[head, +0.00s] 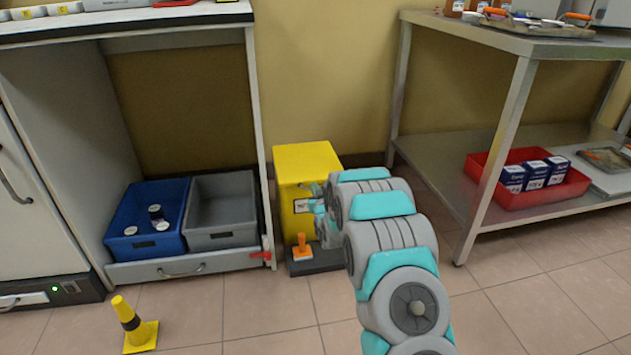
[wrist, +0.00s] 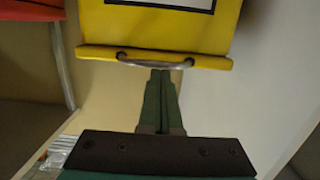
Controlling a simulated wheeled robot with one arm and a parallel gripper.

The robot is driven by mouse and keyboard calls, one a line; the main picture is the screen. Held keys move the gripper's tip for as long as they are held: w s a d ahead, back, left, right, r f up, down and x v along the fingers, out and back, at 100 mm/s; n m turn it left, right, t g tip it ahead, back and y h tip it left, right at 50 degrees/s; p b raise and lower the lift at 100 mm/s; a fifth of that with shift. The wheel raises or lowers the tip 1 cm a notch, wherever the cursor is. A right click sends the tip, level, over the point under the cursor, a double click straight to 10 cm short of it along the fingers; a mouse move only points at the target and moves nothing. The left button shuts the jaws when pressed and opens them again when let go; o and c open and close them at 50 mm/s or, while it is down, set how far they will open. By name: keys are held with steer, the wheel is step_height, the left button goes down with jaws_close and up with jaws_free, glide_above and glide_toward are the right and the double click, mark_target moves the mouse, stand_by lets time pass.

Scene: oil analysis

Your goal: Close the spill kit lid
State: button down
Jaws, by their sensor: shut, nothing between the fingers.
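The spill kit is a yellow box (head: 294,190) on the floor against the wall, with a label on its front. Its yellow lid (head: 305,158) looks flat on top in the head view; I cannot tell whether a small gap is left. My gripper (head: 318,200) is in front of the box's right side, partly hidden by my arm. In the wrist view my gripper (wrist: 160,75) is shut and empty, its fingertips at a metal handle (wrist: 155,63) on a yellow edge (wrist: 205,60). I cannot tell whether they touch.
A dark base with an orange piece (head: 302,247) is at the box's foot. Left is a bench with blue (head: 125,215) and grey (head: 222,232) bins. A yellow cone (head: 132,322) stands on the floor. A steel table (head: 505,125) with a red tray (head: 530,195) is right.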

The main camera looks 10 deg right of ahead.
steer(key=s+f+p, duration=0.1)
steer(key=s, duration=0.8)
steer(key=shift+s+f+p, duration=0.15)
steer(key=shift+f+p, duration=0.1)
steer(key=shift+p, duration=0.1)
stand_by(0.7)
